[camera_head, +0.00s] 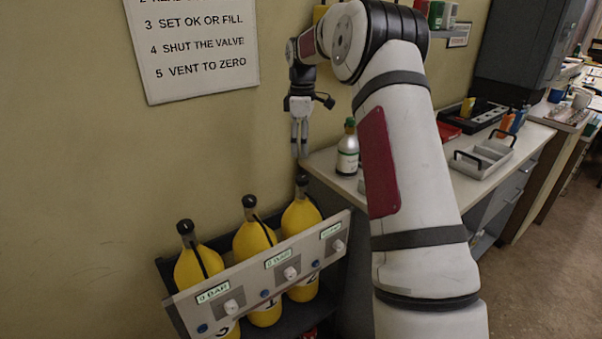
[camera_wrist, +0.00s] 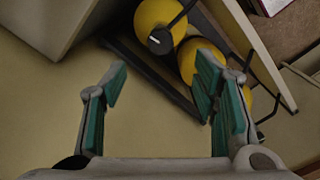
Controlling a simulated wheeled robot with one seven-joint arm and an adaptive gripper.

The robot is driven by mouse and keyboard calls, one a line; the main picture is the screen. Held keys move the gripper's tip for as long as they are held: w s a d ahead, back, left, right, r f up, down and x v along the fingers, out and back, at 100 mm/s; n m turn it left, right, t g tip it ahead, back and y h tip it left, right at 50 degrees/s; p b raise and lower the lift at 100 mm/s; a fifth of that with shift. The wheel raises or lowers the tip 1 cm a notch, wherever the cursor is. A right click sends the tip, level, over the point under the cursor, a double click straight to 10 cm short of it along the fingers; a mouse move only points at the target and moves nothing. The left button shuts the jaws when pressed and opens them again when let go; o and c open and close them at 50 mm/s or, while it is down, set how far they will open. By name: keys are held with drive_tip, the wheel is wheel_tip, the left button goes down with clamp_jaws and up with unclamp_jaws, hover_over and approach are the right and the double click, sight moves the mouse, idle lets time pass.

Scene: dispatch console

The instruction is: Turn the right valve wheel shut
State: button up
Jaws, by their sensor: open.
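Three yellow cylinders stand in a rack, each with a black valve top. The right valve wheel (camera_head: 302,180) is the small dark top of the right cylinder (camera_head: 300,216), nearest the bench. In the wrist view I take it to be the black round top with a white mark (camera_wrist: 160,40), beyond my fingertips. My gripper (camera_head: 299,152) points down just above the right valve; in the wrist view its green-padded fingers (camera_wrist: 164,72) are spread with nothing between them. The head view does not clearly show contact, but the wrist view shows the wheel outside the jaws.
A slanted panel (camera_head: 255,277) with gauges and pale knobs runs along the cylinders' front. The middle (camera_head: 254,238) and left cylinders (camera_head: 198,264) stand close by. A bench (camera_head: 338,181) with a bottle (camera_head: 347,150) stands to the right. The wall is behind.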

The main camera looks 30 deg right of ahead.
sight(302, 177)
wheel_tip(302, 177, down, 10)
drive_tip(key=shift+f+p, duration=0.25)
drive_tip(key=shift+p, duration=0.3)
drive_tip(key=shift+c, duration=0.5)
drive_tip(key=c, duration=1.1)
